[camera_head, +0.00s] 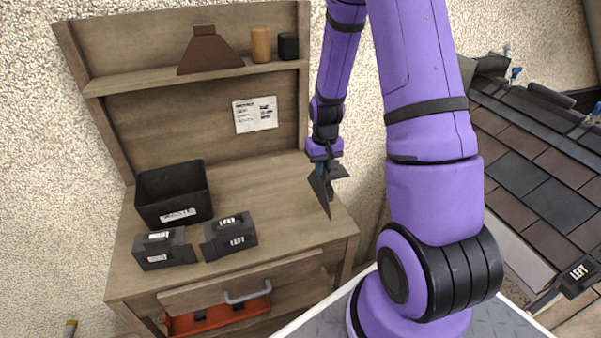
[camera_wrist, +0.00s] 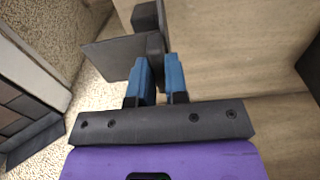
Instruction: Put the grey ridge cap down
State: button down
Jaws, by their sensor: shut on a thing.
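The grey ridge cap (camera_head: 320,192) is a dark, angled piece that hangs tilted from my gripper (camera_head: 325,170) near the right end of the wooden workbench (camera_head: 270,205). In the wrist view, the cap (camera_wrist: 112,58) shows beyond the blue fingertips of my gripper (camera_wrist: 160,75), which are shut on a part of it. The cap's flat side sticks out to the left. I cannot tell for sure whether its lower tip touches the bench top.
A black bin labelled waste (camera_head: 172,192) and two dark labelled blocks (camera_head: 230,235) (camera_head: 165,250) stand on the bench's left. The drawer (camera_head: 240,290) is partly open. The shelf (camera_head: 200,80) holds several items. The tiled roof (camera_head: 540,165) is at right. The bench's middle is clear.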

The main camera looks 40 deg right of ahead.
jog(key=w+a+f, duration=0.3)
jog(key=w+f, duration=0.1)
jog(key=w, duration=0.1)
jog(key=shift+w+a, duration=0.2)
dwell(0.3)
jog(key=shift+f, duration=0.2)
jog(key=c, duration=1.1)
grip_release()
